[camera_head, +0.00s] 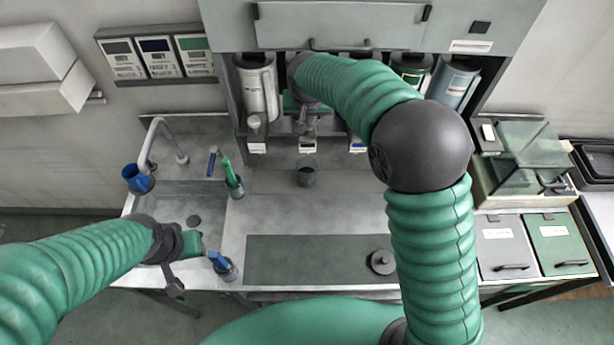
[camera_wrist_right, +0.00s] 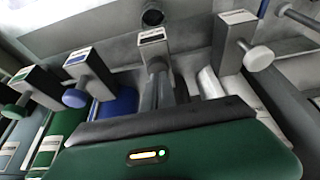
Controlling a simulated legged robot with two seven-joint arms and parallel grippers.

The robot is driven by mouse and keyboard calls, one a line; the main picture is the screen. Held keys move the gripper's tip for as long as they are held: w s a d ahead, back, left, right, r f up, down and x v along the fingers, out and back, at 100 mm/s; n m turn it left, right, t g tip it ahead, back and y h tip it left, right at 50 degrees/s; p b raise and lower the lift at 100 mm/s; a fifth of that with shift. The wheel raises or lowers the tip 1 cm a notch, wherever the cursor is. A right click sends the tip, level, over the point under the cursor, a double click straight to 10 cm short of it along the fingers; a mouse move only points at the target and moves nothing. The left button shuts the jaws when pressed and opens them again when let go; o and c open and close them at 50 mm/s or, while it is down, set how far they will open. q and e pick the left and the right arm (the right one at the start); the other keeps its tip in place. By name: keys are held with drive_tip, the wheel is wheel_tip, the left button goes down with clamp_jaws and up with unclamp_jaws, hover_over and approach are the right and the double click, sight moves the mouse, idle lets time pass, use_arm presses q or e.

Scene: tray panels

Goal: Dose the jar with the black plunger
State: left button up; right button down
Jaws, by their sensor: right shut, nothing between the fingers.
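The jar (camera_head: 307,172) is a small dark open cup on the counter, below the dispenser row; a dark round shape at the top of the wrist view (camera_wrist_right: 152,12) looks like it. My right gripper (camera_head: 306,122) is shut and empty above and behind the jar, at the dispenser with the black-marked label (camera_wrist_right: 151,37). In the wrist view its fingers (camera_wrist_right: 165,88) reach toward that dispenser's plunger, which they mostly hide; I cannot tell whether they touch it. My left gripper (camera_head: 191,243) hangs over the front left of the counter, its fingers unclear.
Neighbouring plungers are close: white (camera_wrist_right: 258,58), blue (camera_wrist_right: 75,97) and green (camera_wrist_right: 14,111). Cups with tools (camera_head: 235,187) stand left, near the sink (camera_head: 165,200). The counter around the jar is clear.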

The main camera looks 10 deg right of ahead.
drive_tip(key=shift+s+f, duration=0.1)
drive_tip(key=shift+r+p, duration=1.55)
drive_tip(key=shift+r, duration=0.35)
wheel_tip(320, 180, up, 6)
drive_tip(key=p, duration=0.4)
drive_tip(key=shift+p, duration=0.3)
drive_tip(key=shift+f, duration=0.1)
